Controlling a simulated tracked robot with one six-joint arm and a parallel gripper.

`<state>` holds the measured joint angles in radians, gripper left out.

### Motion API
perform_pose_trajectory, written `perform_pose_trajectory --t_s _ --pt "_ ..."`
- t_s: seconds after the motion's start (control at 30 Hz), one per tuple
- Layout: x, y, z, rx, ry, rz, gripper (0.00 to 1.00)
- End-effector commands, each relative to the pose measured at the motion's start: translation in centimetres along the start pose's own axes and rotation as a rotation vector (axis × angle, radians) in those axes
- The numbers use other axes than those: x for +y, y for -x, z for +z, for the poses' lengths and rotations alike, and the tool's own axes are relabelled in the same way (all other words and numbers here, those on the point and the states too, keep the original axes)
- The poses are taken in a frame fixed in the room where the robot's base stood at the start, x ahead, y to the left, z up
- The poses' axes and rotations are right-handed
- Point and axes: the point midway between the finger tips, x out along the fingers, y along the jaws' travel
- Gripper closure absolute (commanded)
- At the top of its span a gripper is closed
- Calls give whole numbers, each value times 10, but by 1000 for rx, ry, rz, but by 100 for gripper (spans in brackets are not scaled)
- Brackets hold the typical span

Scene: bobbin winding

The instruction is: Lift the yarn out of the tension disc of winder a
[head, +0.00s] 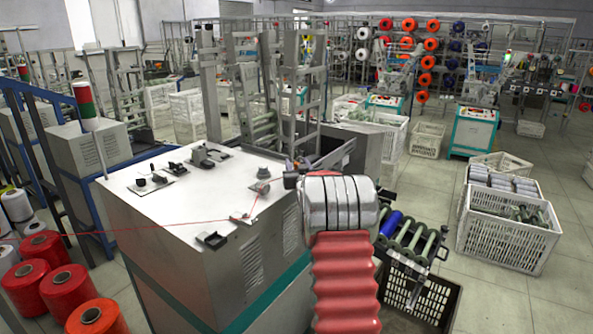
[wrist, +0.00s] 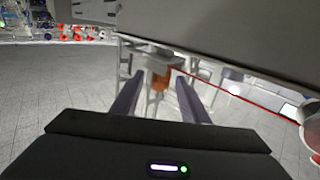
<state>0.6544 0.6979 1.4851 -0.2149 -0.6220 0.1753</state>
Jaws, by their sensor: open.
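A grey winder cabinet (head: 190,215) stands left of centre in the head view, with small dark fittings on its pale top. Red yarn (head: 150,228) runs from the left over the top to a small guide (head: 240,216) near the front edge, then up toward a round grey fitting (head: 262,187). I cannot tell whether the yarn sits in the tension disc. My gripper is hidden in the head view. In the wrist view my gripper (wrist: 159,80) is open, with an orange-brown object beyond its fingers. Red yarn (wrist: 250,97) crosses right of the fingers, below a grey panel (wrist: 230,35).
Red yarn cones (head: 45,245) stand at the lower left. White crates (head: 510,238) stand further right. Clear floor (head: 500,300) shows at the lower right.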

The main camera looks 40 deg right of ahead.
Motion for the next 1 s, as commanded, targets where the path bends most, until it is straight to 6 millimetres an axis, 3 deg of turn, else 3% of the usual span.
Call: perform_pose_trajectory --t_s 0.33,0.9,1.0 --pt "1 0 0 0 0 1 59" --pt "1 0 0 0 0 1 99" --pt "1 0 0 0 0 1 100"
